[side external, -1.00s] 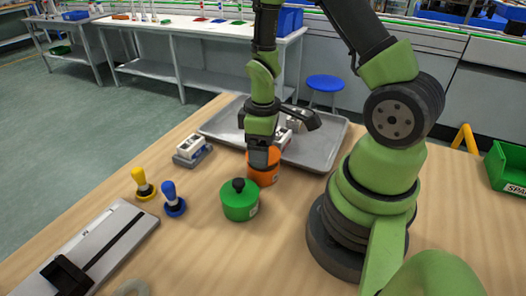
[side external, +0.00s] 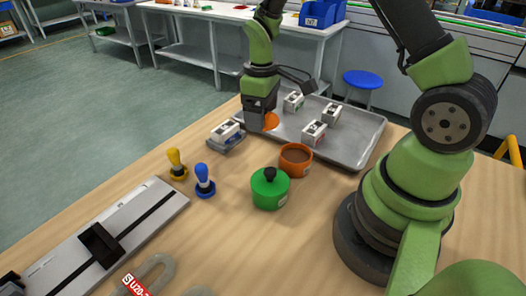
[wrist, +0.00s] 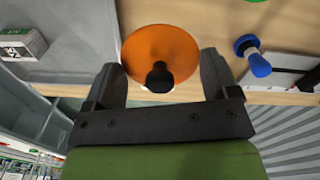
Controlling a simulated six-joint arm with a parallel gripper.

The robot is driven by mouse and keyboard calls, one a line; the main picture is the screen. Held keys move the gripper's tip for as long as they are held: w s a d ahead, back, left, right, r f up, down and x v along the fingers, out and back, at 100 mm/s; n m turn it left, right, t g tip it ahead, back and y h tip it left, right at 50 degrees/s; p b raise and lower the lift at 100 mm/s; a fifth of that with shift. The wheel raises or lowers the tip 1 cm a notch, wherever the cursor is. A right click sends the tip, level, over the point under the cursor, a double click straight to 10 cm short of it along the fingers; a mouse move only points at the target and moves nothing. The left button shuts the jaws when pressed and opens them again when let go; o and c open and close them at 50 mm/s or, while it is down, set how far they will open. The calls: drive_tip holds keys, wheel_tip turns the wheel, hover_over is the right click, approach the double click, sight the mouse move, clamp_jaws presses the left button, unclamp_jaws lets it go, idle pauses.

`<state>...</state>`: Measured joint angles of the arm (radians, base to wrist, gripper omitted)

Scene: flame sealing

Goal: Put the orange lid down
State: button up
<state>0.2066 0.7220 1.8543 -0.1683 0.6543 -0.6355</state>
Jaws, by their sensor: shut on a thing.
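The orange lid (side external: 271,121) is in my gripper (side external: 262,122), by the left edge of the tray. In the wrist view the lid (wrist: 160,52) is a round orange disc with a black knob (wrist: 159,78), between the two fingers of my gripper (wrist: 160,78). My gripper is shut on the lid. Whether the lid touches the table is hidden. The orange pot (side external: 296,158) stands open on the table, nearer the camera, with brown contents. The green pot (side external: 270,190) beside it has its lid on, with a black knob.
The metal tray (side external: 362,135) holds several small white blocks. Another white block sits on a grey base (side external: 226,140) left of my gripper. A yellow-handled stamp (side external: 176,163) and a blue-handled stamp (side external: 204,180) stand on the table, near a grey board (side external: 135,225).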

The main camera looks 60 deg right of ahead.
wheel_tip(320, 180, down, 10)
drive_tip(key=shift+w+r, duration=0.1)
drive_tip(key=shift+r, duration=0.1)
drive_tip(key=shift+f, duration=0.1)
drive_tip(key=o, duration=0.8)
wheel_tip(320, 180, up, 12)
drive_tip(key=shift+r, duration=0.1)
wheel_tip(320, 180, up, 7)
drive_tip(key=m+t, duration=0.1)
drive_tip(key=t, duration=0.1)
hover_over(261, 156)
drive_tip(key=s+a, duration=0.1)
drive_tip(key=a, duration=0.1)
drive_tip(key=s+a+r+m+t, duration=0.1)
drive_tip(key=s+a+r+m, duration=0.1)
drive_tip(key=s, duration=0.3)
drive_tip(key=s+a+r+m+t+y, duration=0.1)
drive_tip(key=s+a+r+m+t, duration=0.1)
drive_tip(key=s+r, duration=0.3)
drive_tip(key=s+a+r+m+t+y, duration=0.1)
drive_tip(key=s+a+r+m+t, duration=0.1)
drive_tip(key=s, duration=0.4)
drive_tip(key=shift+a+r, duration=0.3)
drive_tip(key=shift+r, duration=0.3)
drive_tip(key=shift+a+r, duration=0.3)
drive_tip(key=shift+r, duration=0.3)
